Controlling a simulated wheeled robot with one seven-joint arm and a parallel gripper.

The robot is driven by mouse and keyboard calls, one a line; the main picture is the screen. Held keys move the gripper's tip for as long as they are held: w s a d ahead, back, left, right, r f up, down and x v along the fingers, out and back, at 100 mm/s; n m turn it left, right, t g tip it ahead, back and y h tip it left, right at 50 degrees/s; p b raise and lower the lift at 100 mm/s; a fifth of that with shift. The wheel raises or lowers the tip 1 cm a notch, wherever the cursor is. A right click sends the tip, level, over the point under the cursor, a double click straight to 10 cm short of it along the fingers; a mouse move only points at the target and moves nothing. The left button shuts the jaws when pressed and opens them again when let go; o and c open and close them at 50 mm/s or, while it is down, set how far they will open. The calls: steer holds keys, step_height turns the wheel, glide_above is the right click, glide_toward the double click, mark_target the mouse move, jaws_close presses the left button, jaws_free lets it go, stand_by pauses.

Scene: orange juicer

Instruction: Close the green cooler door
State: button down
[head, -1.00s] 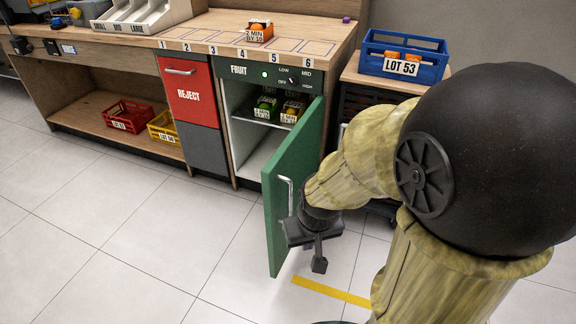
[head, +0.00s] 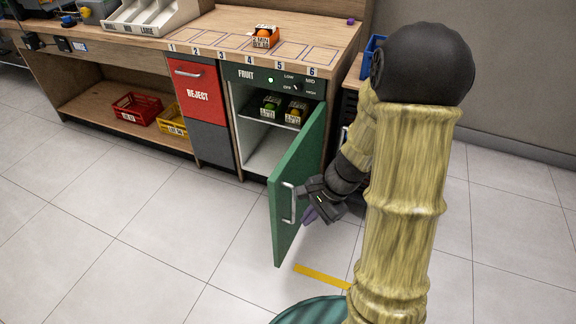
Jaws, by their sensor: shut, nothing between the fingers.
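The green cooler door (head: 296,172) stands wide open in the head view, swung out toward me from the cooler (head: 262,150) under the wooden counter. Inside the cooler, small crates of fruit (head: 283,110) sit on a shelf.
A red REJECT drawer (head: 197,92) is left of the cooler. A blue crate (head: 371,52) stands on the right, mostly hidden by my arm. A yellow floor strip (head: 322,277) lies below the door. The floor left of the door is clear.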

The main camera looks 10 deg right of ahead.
steer(key=w+d+r+m+t+y+p, duration=0.2)
steer(key=w+d+m+p, duration=0.5)
steer(key=m, duration=0.5)
steer(key=w+r+t+p, duration=0.1)
steer(key=t, duration=0.1)
steer(key=shift+r+t, duration=0.3)
steer(key=shift+r, duration=0.1)
glide_toward(279, 185)
steer(key=x, duration=0.3)
steer(key=b+x, duration=0.1)
steer(key=x, duration=0.1)
steer(key=shift+s+d+f, duration=0.1)
steer(key=shift+d+f, duration=0.15)
steer(key=shift+f, duration=0.3)
steer(key=shift+w+a, duration=0.35)
steer(key=shift+a, duration=0.05)
steer(key=shift+w, duration=0.1)
